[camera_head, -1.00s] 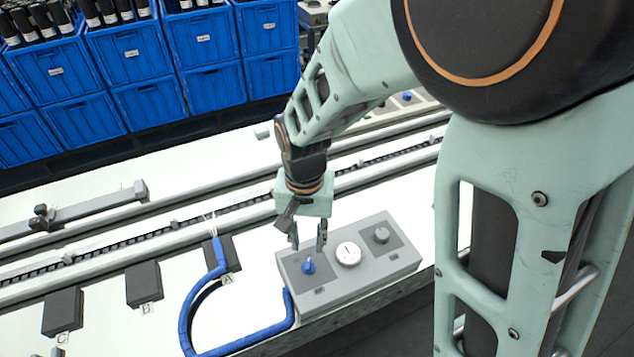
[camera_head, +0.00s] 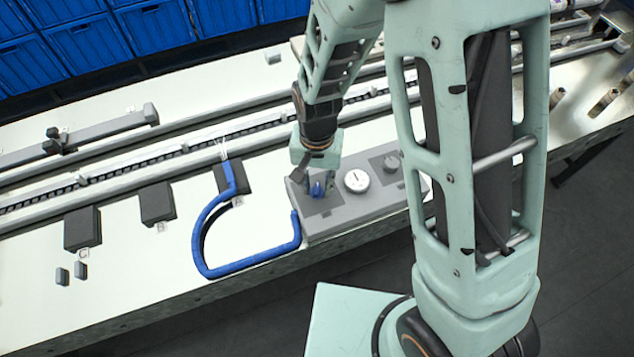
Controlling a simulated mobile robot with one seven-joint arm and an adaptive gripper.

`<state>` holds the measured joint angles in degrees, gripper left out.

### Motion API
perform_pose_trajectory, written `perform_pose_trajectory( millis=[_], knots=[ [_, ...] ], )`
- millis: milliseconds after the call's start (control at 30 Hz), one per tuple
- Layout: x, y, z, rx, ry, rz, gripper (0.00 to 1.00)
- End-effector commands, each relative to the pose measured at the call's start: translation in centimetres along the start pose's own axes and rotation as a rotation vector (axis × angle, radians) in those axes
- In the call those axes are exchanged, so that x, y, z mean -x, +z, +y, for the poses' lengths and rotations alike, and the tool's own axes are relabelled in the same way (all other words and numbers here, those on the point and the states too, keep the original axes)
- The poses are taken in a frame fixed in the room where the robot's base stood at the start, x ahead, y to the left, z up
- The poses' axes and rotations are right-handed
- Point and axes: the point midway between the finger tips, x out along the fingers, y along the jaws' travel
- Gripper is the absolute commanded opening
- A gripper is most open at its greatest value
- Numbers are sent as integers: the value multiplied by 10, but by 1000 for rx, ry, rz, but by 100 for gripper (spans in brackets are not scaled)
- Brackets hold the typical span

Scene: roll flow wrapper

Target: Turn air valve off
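The air valve appears to be the blue knob (camera_head: 317,189) on the left part of a grey control box (camera_head: 345,213) on the white bench. The fingers partly hide the knob. I cannot tell whether they touch or grip it.
A blue hose (camera_head: 205,225) curves from the box's left side to a black block (camera_head: 231,178). More black blocks (camera_head: 82,229) stand to the left. A rail (camera_head: 150,168) runs along the bench behind. Blue crates (camera_head: 70,45) stand at the back.

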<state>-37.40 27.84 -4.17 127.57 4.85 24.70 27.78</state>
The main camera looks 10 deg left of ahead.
Motion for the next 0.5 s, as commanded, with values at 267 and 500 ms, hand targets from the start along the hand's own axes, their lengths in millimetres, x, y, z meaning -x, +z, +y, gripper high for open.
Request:
perform_pose_trajectory(
  millis=[267,500],
  knots=[
    [0,0,0,0,0,0,0],
    [0,0,0,8,0,0,0]
  ],
)
